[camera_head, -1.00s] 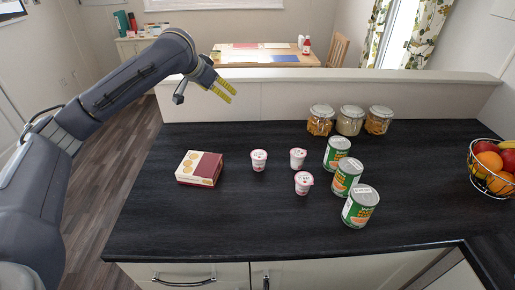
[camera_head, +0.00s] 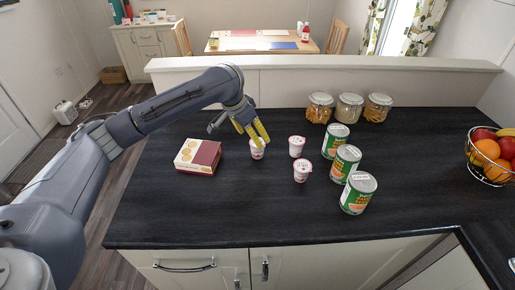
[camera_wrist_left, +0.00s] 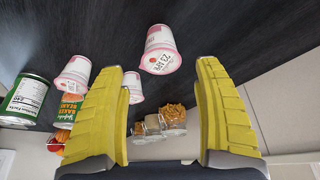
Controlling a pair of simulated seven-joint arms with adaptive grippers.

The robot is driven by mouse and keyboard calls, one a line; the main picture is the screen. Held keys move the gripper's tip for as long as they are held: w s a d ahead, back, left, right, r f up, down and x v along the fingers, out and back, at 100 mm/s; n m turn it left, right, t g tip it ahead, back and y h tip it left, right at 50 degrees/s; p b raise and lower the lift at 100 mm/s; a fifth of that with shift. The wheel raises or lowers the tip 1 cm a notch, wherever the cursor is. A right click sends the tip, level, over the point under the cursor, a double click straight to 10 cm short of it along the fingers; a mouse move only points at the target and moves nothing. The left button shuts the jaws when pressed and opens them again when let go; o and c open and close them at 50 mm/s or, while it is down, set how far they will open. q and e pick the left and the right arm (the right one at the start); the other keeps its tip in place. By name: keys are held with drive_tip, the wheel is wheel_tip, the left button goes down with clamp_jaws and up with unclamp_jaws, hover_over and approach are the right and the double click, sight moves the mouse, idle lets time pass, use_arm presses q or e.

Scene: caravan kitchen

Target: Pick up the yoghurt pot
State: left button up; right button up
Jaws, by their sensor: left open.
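Three small white yoghurt pots with pink markings stand upright on the dark worktop: a left pot (camera_head: 257,153), a back right pot (camera_head: 296,146) and a front right pot (camera_head: 302,170). My left gripper (camera_head: 259,139) is open with yellow fingers, just above and behind the left pot, partly covering its top. In the left wrist view, one pot (camera_wrist_left: 160,50) lies ahead, centred in the gap between the open fingers (camera_wrist_left: 161,72); nothing is held. Two other pots show at the left, one partly behind a finger. My right gripper is not in view.
A maroon and cream box (camera_head: 198,156) sits left of the pots. Green cans (camera_head: 346,162) stand to their right, glass jars (camera_head: 349,108) behind, and a fruit basket (camera_head: 490,158) at far right. The front of the worktop (camera_head: 220,215) is clear. A low ledge (camera_head: 290,65) runs behind.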

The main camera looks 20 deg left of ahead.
use_arm(q)
drive_tip(key=shift+x, duration=4.45)
drive_tip(key=shift+w, duration=0.15)
drive_tip(key=c, duration=1.4)
